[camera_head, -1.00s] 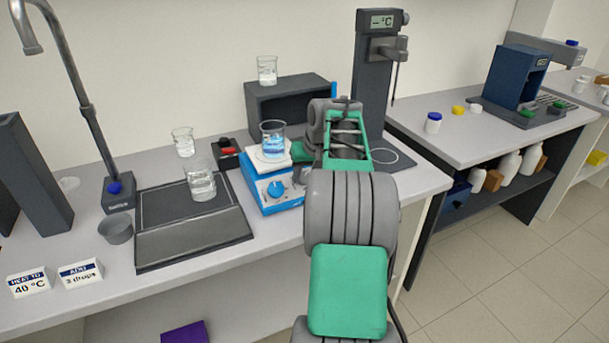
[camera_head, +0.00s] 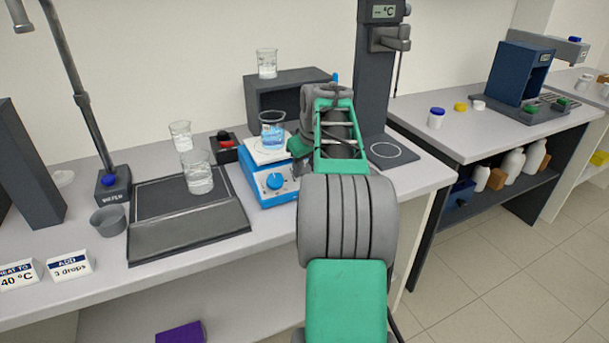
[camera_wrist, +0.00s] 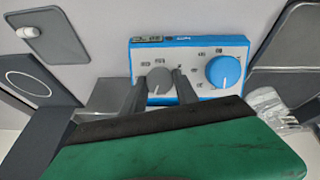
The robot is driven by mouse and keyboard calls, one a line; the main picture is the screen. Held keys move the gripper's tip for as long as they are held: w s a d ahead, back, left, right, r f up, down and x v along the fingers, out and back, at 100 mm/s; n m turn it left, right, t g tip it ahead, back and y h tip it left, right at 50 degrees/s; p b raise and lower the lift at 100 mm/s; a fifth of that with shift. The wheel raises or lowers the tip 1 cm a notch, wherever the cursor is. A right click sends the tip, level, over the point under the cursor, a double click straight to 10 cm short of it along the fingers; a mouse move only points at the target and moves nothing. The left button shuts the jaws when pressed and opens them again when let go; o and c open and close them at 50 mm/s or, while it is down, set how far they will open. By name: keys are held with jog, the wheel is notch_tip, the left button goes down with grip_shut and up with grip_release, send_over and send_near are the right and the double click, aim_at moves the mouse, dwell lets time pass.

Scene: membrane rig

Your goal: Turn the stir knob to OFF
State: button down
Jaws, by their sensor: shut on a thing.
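The blue and white hotplate stirrer (camera_head: 258,188) stands on the bench with a beaker of blue liquid (camera_head: 272,132) on its plate. In the wrist view its front panel (camera_wrist: 196,58) carries a grey knob (camera_wrist: 159,80) and a larger blue knob (camera_wrist: 223,70) with a white pointer line. The printed labels are too small to read, including any OFF mark. My gripper (camera_wrist: 161,82) is shut on the grey knob, one dark finger on each side.
A dark tray (camera_head: 190,242) with a beaker (camera_head: 199,177) lies left of the stirrer. A small box with a red switch (camera_head: 225,147) stands close behind. A dark stand with a °C display (camera_head: 383,13) rises behind my arm.

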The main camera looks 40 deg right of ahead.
jog(key=n+b, duration=0.2)
jog(key=b, duration=0.1)
jog(key=shift+a+f+n+h, duration=0.1)
jog(key=shift+f+n+h, duration=0.05)
jog(key=shift+n+h, duration=0.2)
jog(key=shift+n+b, duration=0.55)
jog(key=shift+n, duration=0.2)
jog(key=shift+r, duration=0.2)
jog(key=c, duration=0.9)
grip_release()
jog(key=shift+c, duration=0.2)
jog(key=v, duration=0.7)
jog(key=shift+s+a+r+p, duration=0.15)
jog(key=shift+s+r+p, duration=0.05)
jog(key=shift+r+p, duration=0.1)
